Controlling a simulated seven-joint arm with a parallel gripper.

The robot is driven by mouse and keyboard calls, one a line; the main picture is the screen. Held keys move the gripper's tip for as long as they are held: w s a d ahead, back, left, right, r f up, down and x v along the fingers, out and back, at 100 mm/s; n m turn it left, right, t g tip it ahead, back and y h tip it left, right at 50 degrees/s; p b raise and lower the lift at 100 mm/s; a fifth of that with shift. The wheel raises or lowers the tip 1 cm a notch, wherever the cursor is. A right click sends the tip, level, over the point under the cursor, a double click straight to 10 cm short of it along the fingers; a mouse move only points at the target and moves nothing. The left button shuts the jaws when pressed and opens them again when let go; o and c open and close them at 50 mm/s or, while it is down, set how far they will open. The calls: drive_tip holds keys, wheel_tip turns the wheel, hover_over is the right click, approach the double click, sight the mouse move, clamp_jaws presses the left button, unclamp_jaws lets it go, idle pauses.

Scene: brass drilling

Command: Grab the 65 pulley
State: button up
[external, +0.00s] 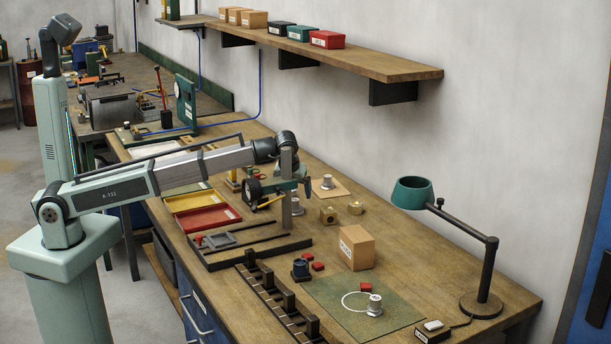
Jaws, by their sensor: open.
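Several small grey pulley-like pieces are on the wooden bench, and their numbers are too small to read, so I cannot tell which is the 65 pulley. One grey piece (375,305) stands on the green mat (335,312) beside a white ring. Another grey piece (327,182) stands on a light board behind my gripper. A third grey piece (297,206) is just right of my gripper, close to it in the picture. My gripper (287,208) points down over the middle of the bench, open; nothing is visible between its fingers, which are small and partly hidden.
A cardboard box (357,247) stands right of my gripper, with red blocks (318,266) nearby. A dark slotted rack (275,295) lies along the front edge. Red and yellow trays (208,218) are at left. A green lamp (411,192) stands at right. A shelf (350,62) overhangs the back.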

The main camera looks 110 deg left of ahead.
sight(294, 200)
drive_tip(key=shift+f, duration=0.5)
drive_tip(key=x, duration=0.5)
drive_tip(key=shift+c, duration=0.3)
drive_tip(key=c, duration=1.2)
